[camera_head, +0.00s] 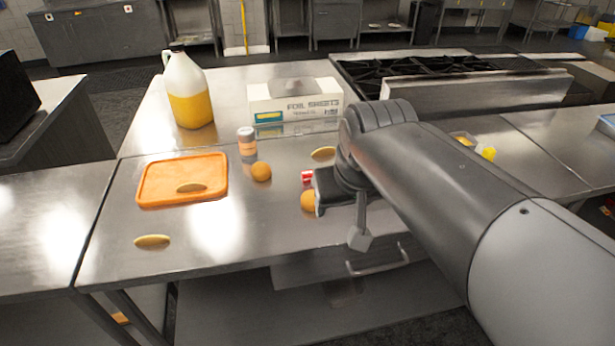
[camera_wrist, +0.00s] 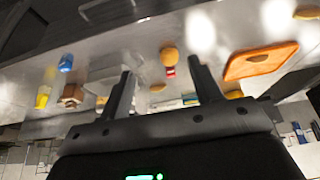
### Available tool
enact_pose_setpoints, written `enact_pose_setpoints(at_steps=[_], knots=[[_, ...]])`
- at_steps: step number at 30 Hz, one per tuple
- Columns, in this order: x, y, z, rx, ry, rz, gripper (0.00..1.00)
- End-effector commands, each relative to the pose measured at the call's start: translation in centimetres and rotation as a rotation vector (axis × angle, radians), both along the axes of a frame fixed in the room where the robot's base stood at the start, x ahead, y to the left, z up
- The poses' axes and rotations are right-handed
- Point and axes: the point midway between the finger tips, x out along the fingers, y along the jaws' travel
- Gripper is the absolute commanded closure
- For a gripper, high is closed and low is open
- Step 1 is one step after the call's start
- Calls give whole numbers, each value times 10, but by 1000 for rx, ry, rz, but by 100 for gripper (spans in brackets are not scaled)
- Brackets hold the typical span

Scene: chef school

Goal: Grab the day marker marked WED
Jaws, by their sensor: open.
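A small red and white marker (camera_head: 307,178) stands on the steel counter (camera_head: 240,225), left of my gripper in the head view. Its lettering is too small to read, so I cannot tell whether it says WED. In the wrist view, the red marker (camera_wrist: 170,72) shows between the two fingers of my gripper (camera_wrist: 160,70), beyond them. The gripper is open, with nothing held. In the head view my arm hides part of the gripper and the counter behind it.
Another orange fruit (camera_head: 261,171), a small capped jar (camera_head: 246,141), a potato-like item (camera_head: 323,154) and a foil box (camera_head: 295,101) stand nearby. An orange tray (camera_head: 150,194) and a juice jug (camera_head: 190,92) are at left. A stove (camera_head: 415,68) is behind. The front counter is mostly clear.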

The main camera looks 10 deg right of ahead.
Motion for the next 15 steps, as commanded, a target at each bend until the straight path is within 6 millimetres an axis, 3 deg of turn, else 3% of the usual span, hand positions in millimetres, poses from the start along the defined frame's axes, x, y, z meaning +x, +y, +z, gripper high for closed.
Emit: enact_pose_setpoints(at_steps=[7,15], knots=[[75,-1,14,-3,102,5,42],[158,-3,8,-5,206,13,42]])
